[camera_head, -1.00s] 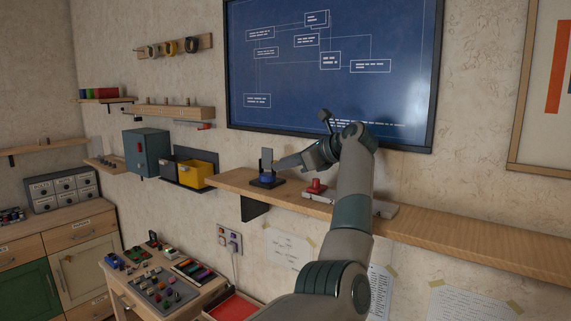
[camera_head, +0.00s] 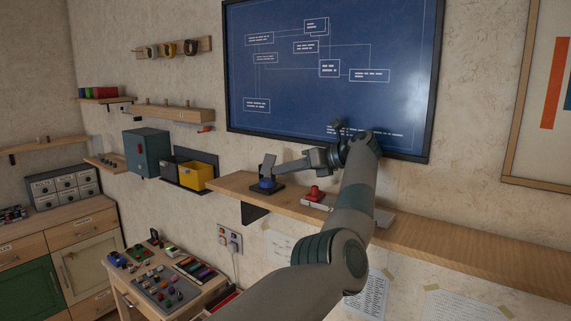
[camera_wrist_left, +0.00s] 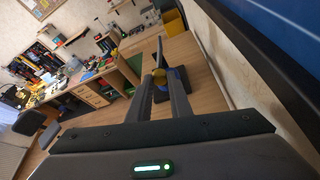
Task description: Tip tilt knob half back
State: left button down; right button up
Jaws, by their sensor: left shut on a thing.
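The tilt knob (camera_head: 268,165) is a flat grey lever on a blue mount with a dark base (camera_head: 256,193), on the wooden wall shelf. In the head view the lever leans, its top toward the right. My left gripper (camera_head: 279,172) reaches in from the right, its fingertips at the lever. In the left wrist view the two fingers (camera_wrist_left: 161,80) are shut on the knob, with a yellowish part (camera_wrist_left: 158,75) between them. The blue mount (camera_wrist_left: 173,75) shows behind the fingers. The fingers hide part of the lever's lower end. My right gripper is not in view.
A red button (camera_head: 314,192) on a pale base stands on the shelf (camera_head: 440,240), under my left arm. A yellow bin (camera_head: 196,176) hangs left of the shelf. The blue board (camera_head: 290,80) is close behind my wrist.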

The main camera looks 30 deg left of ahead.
pick_arm(q)
jog(key=shift+r, duration=0.1)
dwell(0.4)
jog(key=c, duration=1.6)
grip_release()
jog(key=shift+w, duration=0.1)
jog(key=shift+d, duration=0.15)
jog(key=shift+d+b, duration=0.45)
jog(key=shift+d, duration=0.1)
jog(key=b+v, duration=0.1)
jog(key=v, duration=0.3)
jog(key=shift+w+d+r+b, duration=0.1)
jog(key=shift+d+r+b, duration=0.15)
jog(key=shift+d+b, duration=0.05)
jog(key=shift+d+r, duration=0.3)
jog(key=shift+d, duration=0.35)
